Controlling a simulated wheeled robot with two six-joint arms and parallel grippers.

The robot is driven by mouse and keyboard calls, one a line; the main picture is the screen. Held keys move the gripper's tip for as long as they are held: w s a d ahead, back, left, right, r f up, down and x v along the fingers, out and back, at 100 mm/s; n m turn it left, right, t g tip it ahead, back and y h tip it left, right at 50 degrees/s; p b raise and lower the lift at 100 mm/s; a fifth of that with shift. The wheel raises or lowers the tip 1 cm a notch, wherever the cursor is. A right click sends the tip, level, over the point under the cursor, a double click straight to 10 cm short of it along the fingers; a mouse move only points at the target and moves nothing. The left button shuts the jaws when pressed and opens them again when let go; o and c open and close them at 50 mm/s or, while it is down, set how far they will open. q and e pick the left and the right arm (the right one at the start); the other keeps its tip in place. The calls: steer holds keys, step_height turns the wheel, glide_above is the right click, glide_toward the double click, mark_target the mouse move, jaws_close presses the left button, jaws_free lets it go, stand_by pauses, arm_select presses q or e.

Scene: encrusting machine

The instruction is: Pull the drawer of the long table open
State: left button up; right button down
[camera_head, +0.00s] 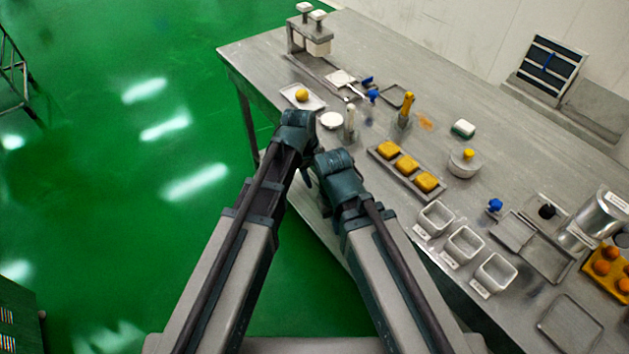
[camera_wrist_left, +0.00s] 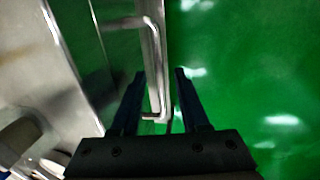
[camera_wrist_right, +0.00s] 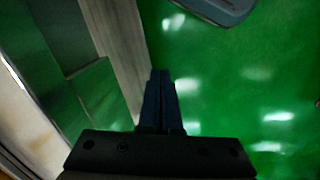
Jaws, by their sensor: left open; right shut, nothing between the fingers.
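The long steel table (camera_head: 350,50) runs diagonally across the right of the head view. In the left wrist view, a bent metal drawer handle (camera_wrist_left: 157,75) stands out from the table's side. My left gripper (camera_wrist_left: 160,73) is open, with one finger on each side of the handle bar in that view. Whether a finger touches it cannot be told. My right gripper (camera_wrist_right: 160,73) is shut and empty, beside the table's side. In the head view both wrists are close together at the table's near edge, and the fingers and the drawer front are mostly hidden.
On the tabletop are a tray of yellow blocks (camera_head: 387,170), several white containers (camera_head: 436,218), a plate with a yellow ball (camera_head: 316,103) and a press-like device (camera_head: 310,38). The green floor (camera_head: 120,200) left of the table is clear near my arms.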

arm_select(q)
jaws_close()
stand_by(1.4)
